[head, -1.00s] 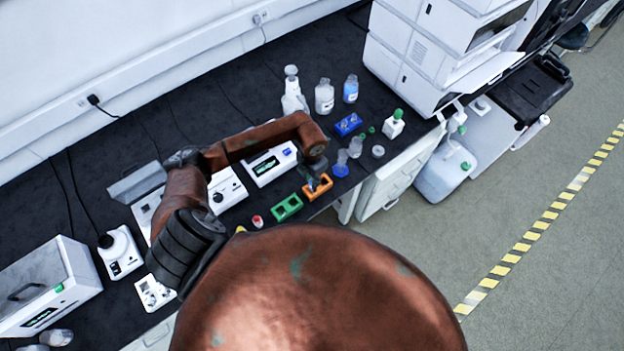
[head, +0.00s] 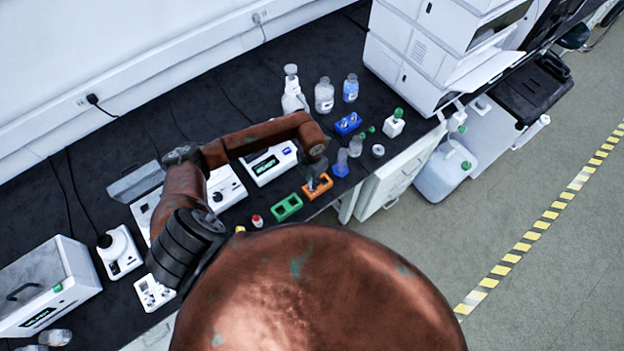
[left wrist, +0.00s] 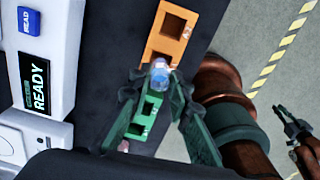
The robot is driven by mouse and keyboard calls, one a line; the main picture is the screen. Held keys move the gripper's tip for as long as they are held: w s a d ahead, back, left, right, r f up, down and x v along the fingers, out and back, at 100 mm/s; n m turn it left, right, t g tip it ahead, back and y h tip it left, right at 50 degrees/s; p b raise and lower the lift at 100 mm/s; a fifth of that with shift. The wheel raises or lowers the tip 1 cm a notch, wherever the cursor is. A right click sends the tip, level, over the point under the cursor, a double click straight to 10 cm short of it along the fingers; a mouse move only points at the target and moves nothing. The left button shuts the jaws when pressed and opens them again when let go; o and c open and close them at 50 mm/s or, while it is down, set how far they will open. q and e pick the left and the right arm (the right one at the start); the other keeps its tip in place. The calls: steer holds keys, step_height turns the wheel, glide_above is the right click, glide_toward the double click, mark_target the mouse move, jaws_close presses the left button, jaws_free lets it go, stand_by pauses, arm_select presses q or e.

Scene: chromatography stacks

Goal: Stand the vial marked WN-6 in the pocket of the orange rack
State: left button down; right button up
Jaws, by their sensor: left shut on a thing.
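The orange rack (head: 329,182) stands near the bench's front edge. In the left wrist view the orange rack (left wrist: 160,47) shows square pockets. My left gripper (head: 315,176) is over the orange rack in the head view. In the left wrist view my left gripper (left wrist: 160,88) is shut on a small clear vial with a bluish look (left wrist: 158,75). The vial appears end-on, over the near end of the orange rack. Its marking cannot be read, and its height above the rack is unclear. My right gripper (left wrist: 294,128) shows at the right of the left wrist view; its jaw state is unclear.
A green rack (head: 288,207) stands just left of the orange one. A white instrument with a display (head: 270,163) is behind. A red-capped vial (head: 257,221) stands left of the green rack.

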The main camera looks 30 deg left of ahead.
arm_select(q)
steer(key=shift+f+b, duration=0.55)
steer(key=shift+f, duration=0.5)
steer(key=shift+f+b, duration=0.1)
steer(key=shift+b, duration=0.2)
steer(key=shift+f+b, duration=0.35)
steer(key=shift+f, duration=0.1)
steer(key=c, duration=1.7)
jaws_free()
steer(key=shift+o, duration=0.6)
